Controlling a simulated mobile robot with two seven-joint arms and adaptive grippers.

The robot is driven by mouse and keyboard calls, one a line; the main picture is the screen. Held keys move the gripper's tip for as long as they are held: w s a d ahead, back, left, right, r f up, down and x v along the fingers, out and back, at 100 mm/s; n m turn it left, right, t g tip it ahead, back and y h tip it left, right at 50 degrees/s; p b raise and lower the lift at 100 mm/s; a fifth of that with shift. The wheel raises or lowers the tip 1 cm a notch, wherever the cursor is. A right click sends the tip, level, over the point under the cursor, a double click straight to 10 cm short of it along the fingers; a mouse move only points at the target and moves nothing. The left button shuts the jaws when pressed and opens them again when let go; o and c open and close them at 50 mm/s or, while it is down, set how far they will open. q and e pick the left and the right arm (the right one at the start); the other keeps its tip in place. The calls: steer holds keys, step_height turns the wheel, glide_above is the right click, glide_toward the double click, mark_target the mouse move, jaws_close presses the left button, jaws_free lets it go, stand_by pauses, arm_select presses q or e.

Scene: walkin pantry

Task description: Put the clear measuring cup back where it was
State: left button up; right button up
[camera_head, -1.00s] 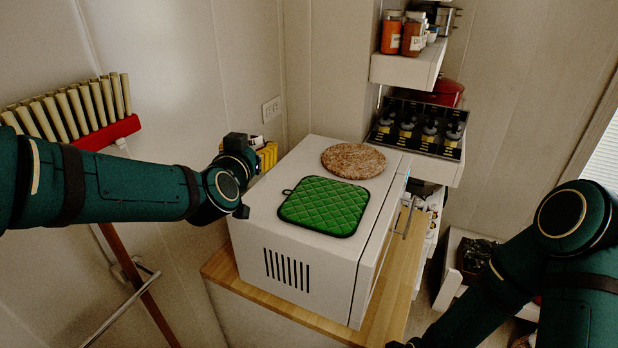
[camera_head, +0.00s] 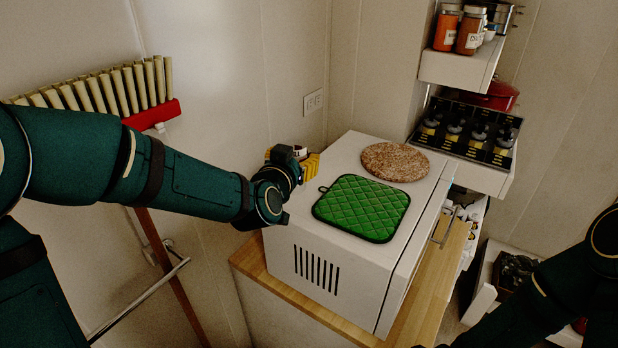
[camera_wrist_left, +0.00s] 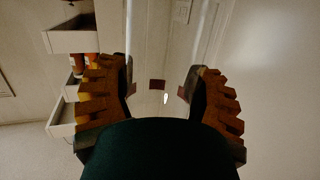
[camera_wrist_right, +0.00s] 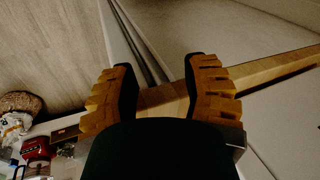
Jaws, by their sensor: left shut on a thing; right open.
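My left gripper (camera_head: 298,158) is at the left side of the white microwave-like box (camera_head: 300,238), near its top edge. In the left wrist view its fingers (camera_wrist_left: 160,75) stand apart around a see-through thing (camera_wrist_left: 165,50), which I take for the clear measuring cup. Its outline is very faint; a small white bit (camera_head: 300,151) shows by the fingers in the head view. My right gripper (camera_wrist_right: 160,68) is open and empty in the right wrist view, with a wooden edge behind it. Its fingers are not visible in the head view.
A green pot holder (camera_head: 362,208) and a round cork trivet (camera_head: 395,162) lie on the box. The box stands on a wooden counter (camera_head: 250,258). Shelves with jars (camera_head: 458,30) and a black divided tray (camera_head: 465,132) are behind right. A broom (camera_head: 120,90) is at left.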

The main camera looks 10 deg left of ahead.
arm_select(q)
steer(key=shift+d+f, duration=0.1)
steer(key=shift+f, duration=2.25)
steer(key=shift+f+b, duration=0.1)
steer(key=shift+b, duration=0.25)
steer(key=o, duration=1.4)
